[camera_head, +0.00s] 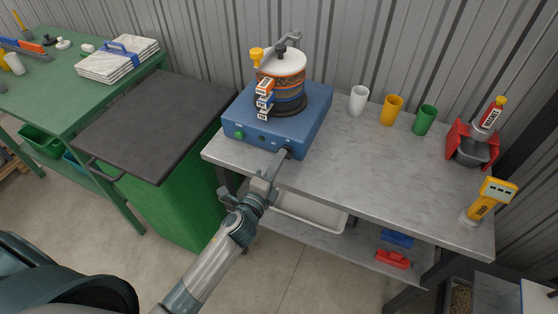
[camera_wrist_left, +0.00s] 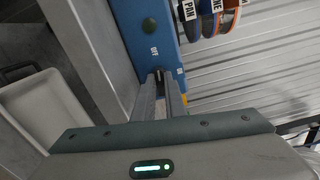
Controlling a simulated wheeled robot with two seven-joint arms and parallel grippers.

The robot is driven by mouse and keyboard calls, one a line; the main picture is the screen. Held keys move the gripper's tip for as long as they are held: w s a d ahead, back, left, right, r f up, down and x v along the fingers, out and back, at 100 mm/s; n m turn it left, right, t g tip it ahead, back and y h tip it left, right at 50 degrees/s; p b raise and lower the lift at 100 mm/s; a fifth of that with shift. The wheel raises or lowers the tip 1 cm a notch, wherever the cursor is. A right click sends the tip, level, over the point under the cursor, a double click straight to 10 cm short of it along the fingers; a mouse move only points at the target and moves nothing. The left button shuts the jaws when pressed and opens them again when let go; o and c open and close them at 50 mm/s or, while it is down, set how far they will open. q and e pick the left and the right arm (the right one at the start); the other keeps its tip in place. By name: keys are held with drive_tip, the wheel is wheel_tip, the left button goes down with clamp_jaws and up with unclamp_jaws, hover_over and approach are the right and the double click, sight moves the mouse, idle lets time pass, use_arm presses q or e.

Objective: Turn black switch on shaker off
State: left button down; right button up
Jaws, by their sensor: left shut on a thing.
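The shaker is a blue box (camera_head: 310,112) at the left end of the grey bench, with a stack of sieves (camera_head: 290,88) under a white lid on top. My right gripper is out of view.
White (camera_head: 358,100), orange (camera_head: 392,110) and green (camera_head: 424,120) cups stand right of the shaker. A red holder (camera_head: 458,137) and a yellow meter (camera_head: 490,197) are farther right. A green cabinet with a dark top (camera_head: 155,120) stands left. The bench's front middle is clear.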

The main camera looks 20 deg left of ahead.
use_arm(q)
drive_tip(key=shift+f+n, duration=0.1)
drive_tip(key=shift+n, duration=0.7)
drive_tip(key=c, duration=1.8)
unclamp_jaws()
